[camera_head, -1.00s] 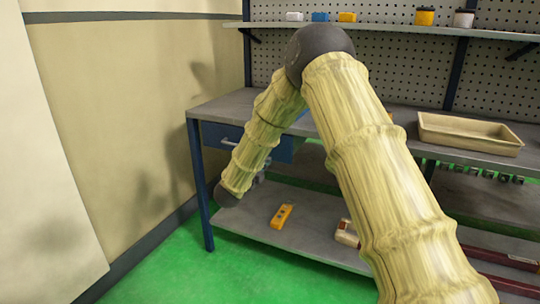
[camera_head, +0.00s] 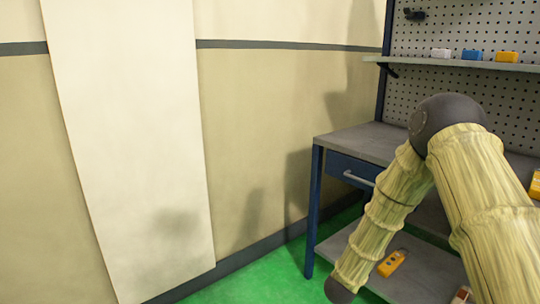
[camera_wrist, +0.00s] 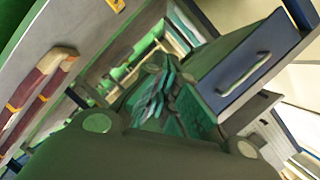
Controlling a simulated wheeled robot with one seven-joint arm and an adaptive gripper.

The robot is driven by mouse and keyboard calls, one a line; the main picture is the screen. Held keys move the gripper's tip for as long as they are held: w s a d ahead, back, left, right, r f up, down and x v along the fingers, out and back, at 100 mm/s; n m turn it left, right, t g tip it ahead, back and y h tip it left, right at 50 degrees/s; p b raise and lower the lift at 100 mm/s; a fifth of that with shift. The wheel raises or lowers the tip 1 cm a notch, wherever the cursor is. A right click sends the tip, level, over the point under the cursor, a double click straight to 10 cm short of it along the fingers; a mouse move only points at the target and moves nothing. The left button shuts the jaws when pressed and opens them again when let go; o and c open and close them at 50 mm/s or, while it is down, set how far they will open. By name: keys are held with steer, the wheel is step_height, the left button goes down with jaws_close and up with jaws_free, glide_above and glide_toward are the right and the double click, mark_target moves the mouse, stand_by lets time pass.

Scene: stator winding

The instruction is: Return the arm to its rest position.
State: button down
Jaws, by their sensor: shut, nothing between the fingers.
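My arm (camera_head: 480,190) crosses the right side of the head view, bent at a dark joint in front of the workbench. Its forward link slopes down and left to a dark end near the bottom edge. My gripper is not visible in the head view. In the wrist view my gripper (camera_wrist: 165,95) points away from the camera, its greenish fingers shut with nothing between them. The fingers are seen against the bench's underside and a blue drawer.
The workbench (camera_head: 362,142) has a blue drawer (camera_head: 350,172), also in the wrist view (camera_wrist: 245,75). An orange device (camera_head: 391,263) lies on its lower shelf. Maroon bars (camera_wrist: 35,88) show in the wrist view. The wall (camera_head: 265,120) and a pale panel (camera_head: 130,140) are left; green floor is open between.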

steer(key=s+a+f+n+g+y, duration=0.1)
steer(key=s+a+f+n+y, duration=0.15)
steer(key=s+f, duration=0.3)
steer(key=s+a+f+n+g+y, duration=0.1)
steer(key=s+f+n, duration=0.3)
steer(key=f, duration=0.3)
steer(key=s+a+f+n+g+y, duration=0.1)
steer(key=s+f+n+g, duration=0.15)
steer(key=s+f, duration=0.4)
steer(key=s+a+f+n+g+y, duration=0.1)
steer(key=s+a+f+n+y, duration=0.15)
steer(key=s, duration=0.75)
steer(key=s+a+f+n+g+y, duration=0.1)
steer(key=s+f+n+g, duration=0.15)
steer(key=s+f, duration=0.4)
steer(key=s+a+r+n+g+y, duration=0.1)
steer(key=s+n+g, duration=0.35)
steer(key=s, duration=1.45)
step_height(320, 180, up, 23)
steer(key=p, duration=2.4)
steer(key=shift+w+r+n, duration=0.15)
steer(key=shift+w+n, duration=0.25)
steer(key=shift+n, duration=0.05)
steer(key=shift+a, duration=0.1)
